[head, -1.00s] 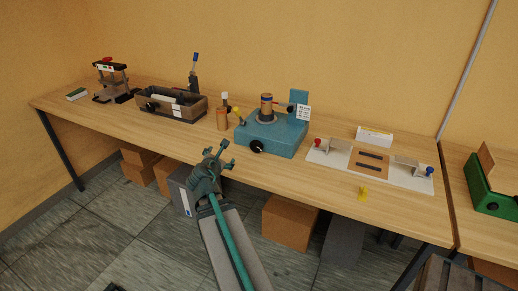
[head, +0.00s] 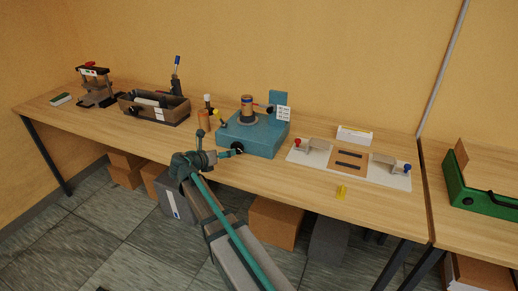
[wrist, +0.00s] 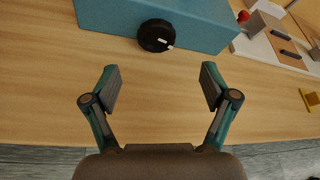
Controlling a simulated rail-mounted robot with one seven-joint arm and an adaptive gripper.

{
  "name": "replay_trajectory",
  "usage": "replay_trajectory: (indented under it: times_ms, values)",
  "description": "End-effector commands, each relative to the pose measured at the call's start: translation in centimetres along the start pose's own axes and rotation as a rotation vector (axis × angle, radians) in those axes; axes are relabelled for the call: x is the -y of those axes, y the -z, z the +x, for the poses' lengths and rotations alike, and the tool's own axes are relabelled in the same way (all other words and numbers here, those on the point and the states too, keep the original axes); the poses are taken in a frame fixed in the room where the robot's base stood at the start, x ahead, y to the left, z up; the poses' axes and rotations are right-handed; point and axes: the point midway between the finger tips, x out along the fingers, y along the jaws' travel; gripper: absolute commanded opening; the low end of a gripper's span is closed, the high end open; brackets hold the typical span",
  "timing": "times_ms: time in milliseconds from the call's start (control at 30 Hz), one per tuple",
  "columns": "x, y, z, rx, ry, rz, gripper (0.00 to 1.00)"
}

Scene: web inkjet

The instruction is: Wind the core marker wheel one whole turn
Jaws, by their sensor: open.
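The teal machine (head: 262,137) stands on the bench with a core (head: 247,104) upright on top. A round black wheel (wrist: 153,34), which I take to be the core marker wheel, sits on its front face; white marks show at its right side in the wrist view. In the head view the wheel (head: 238,148) is partly hidden by my finger. My gripper (wrist: 160,75) is open and empty, its fingers apart on either side of the wheel's line and short of it. In the head view my gripper (head: 215,144) is at the bench's front edge.
A white plate (head: 397,178) with a red and a blue knob lies right of the machine, with a yellow piece (head: 341,192) before it. A brown cylinder (head: 203,120) and a tool box (head: 155,112) stand to the left. The bench directly before the wheel is clear.

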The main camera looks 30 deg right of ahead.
Motion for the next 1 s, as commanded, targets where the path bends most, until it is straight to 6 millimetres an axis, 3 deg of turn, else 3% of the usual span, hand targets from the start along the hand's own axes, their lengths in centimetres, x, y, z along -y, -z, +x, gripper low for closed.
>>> replay_trajectory:
  times_ms: [167,700,1000]
  values:
    - [0.1,0.0,1.3,-0.004,0.004,-0.017,0.85]
    - [0.1,0.0,9.6,-0.004,0.003,-0.013,0.85]
    - [0.2,0.1,10.8,-0.003,0.002,-0.013,0.85]
